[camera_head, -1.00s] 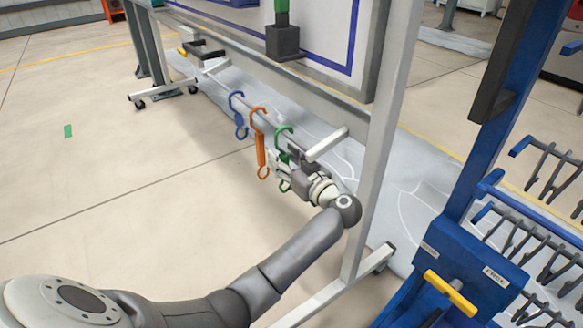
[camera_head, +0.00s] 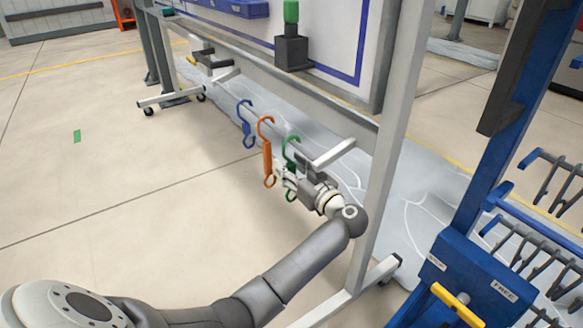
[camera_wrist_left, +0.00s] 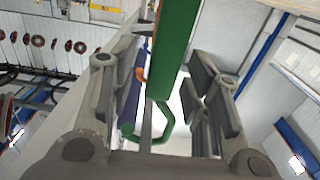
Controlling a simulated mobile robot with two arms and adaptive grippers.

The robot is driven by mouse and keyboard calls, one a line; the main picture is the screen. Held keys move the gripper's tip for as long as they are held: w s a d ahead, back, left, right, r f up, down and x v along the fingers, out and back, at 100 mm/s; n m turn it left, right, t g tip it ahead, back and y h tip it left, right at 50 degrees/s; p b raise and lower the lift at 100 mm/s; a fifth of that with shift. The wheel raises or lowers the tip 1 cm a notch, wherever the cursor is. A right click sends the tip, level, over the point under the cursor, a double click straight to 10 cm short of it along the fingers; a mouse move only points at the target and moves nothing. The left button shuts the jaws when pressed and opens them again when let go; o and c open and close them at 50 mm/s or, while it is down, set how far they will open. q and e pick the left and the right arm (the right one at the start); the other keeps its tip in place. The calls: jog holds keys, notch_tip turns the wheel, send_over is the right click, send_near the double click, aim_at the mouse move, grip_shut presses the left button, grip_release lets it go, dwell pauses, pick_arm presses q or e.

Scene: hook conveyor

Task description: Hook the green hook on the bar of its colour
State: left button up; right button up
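The green hook (camera_head: 291,142) hangs by its upper curve from a grey rail, beside an orange hook (camera_head: 267,155) and a blue hook (camera_head: 247,125). My left gripper (camera_head: 286,177) is at the lower part of the green hook and hides part of it. In the left wrist view, the green body (camera_wrist_left: 177,42) and its lower curve (camera_wrist_left: 160,132) show between the two parted fingers of my left gripper (camera_wrist_left: 168,95). Gaps show beside the hook, and I see no clear clamping. No bar that is clearly green is in view. My right gripper is out of view.
A grey frame post (camera_head: 385,150) stands close to the right of my left arm. A blue rack (camera_head: 470,265) with dark prongs and a yellow handle stands at the right. A white board with a dark block (camera_head: 291,53) is behind the rail.

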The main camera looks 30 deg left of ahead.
pick_arm(q)
jog(key=v, duration=1.2)
jog(key=shift+s+f, duration=0.15)
